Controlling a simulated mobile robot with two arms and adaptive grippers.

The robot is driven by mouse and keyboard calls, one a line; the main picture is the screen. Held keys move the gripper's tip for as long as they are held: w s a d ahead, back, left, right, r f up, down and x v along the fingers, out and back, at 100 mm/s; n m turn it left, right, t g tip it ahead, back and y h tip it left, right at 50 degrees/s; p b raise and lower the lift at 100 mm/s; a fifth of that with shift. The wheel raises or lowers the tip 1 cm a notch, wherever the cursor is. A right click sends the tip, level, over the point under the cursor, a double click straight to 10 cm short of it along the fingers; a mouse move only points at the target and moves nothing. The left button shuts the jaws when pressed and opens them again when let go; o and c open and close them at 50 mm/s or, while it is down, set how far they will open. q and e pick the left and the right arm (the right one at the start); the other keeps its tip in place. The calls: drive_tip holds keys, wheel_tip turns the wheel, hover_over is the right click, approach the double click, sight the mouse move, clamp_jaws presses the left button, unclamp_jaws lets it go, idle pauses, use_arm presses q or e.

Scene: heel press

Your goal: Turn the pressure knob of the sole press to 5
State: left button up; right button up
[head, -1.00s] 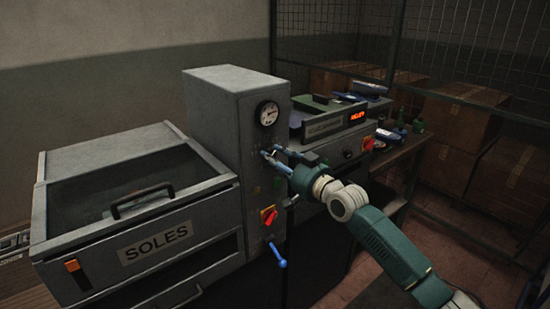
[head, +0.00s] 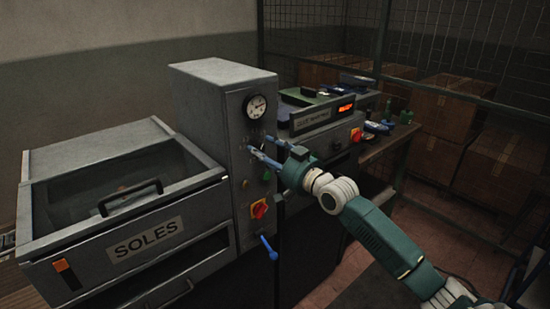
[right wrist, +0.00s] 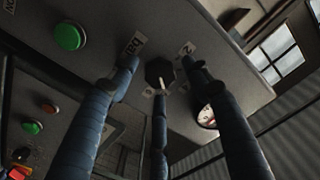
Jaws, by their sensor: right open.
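The sole press is the grey machine (head: 85,225) at the left with the "SOLES" label. Its tall control column (head: 200,110) carries a pressure gauge (head: 256,106) near the top, which also shows in the right wrist view (right wrist: 207,117). The black knob (right wrist: 160,72) with a pale pointer line sits on the panel among small white number labels, one reading 2. My right gripper (head: 258,146) is open in front of the panel below the gauge. In the right wrist view its blue fingers (right wrist: 158,85) spread around the knob; contact cannot be told. My left gripper is out of view.
A green button (right wrist: 69,37) is beside the knob. A second machine with a red display (head: 346,107) stands to the right. Cardboard boxes (head: 455,110) are behind the mesh.

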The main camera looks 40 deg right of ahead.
drive_tip(key=s, duration=1.1)
drive_tip(key=shift+s+d, duration=0.25)
drive_tip(key=shift+d, duration=0.15)
